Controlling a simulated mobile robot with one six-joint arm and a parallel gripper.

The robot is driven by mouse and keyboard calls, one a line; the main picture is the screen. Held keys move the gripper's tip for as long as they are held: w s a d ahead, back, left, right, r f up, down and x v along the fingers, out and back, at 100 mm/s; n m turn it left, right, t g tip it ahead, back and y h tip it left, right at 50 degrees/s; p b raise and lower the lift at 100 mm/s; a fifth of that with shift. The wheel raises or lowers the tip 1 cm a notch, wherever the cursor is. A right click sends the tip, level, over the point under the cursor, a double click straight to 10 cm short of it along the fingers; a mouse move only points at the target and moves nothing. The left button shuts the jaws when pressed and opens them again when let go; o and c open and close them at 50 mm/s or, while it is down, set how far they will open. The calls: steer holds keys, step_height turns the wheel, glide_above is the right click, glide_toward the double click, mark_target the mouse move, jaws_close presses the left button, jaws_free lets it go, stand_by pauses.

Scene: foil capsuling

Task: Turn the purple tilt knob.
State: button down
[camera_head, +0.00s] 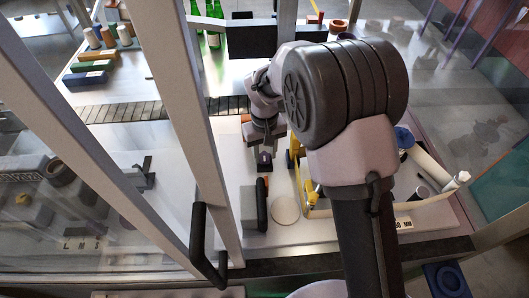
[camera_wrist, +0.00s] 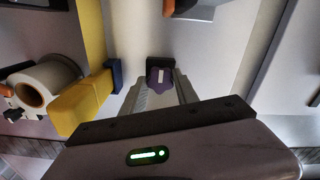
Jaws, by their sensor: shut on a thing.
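The purple tilt knob (camera_wrist: 159,76) shows at the tips of my gripper (camera_wrist: 160,90) in the wrist view, with a pale bar across its face and a dark block behind it. My gripper's fingers are shut on the knob, one on each side. In the head view, my gripper (camera_head: 264,150) reaches down inside the framed enclosure, and a small dark purple patch of the knob (camera_head: 264,158) shows at its tips. The exact angle of the knob is hard to tell.
A yellow post (camera_wrist: 92,95) with a blue end stands close left of my gripper in the wrist view, beside a pale cylinder (camera_wrist: 40,84). In the head view, a grey block with a black bar (camera_head: 262,204) and a pale disc (camera_head: 286,210) lie nearby. A frame post (camera_head: 185,110) stands left.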

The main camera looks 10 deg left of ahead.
mark_target(264, 156)
steer(key=m+b, duration=0.1)
steer(key=m, duration=0.5)
steer(key=shift+b, duration=0.3)
steer(key=m+b, duration=0.1)
steer(key=m, duration=0.4)
steer(key=shift+a, duration=0.1)
steer(key=shift+r+m, duration=0.1)
steer(key=shift+m, duration=0.3)
steer(key=c, duration=0.9)
jaws_free()
step_height(264, 156, up, 17)
steer(key=p, duration=0.4)
steer(key=shift+r, duration=0.2)
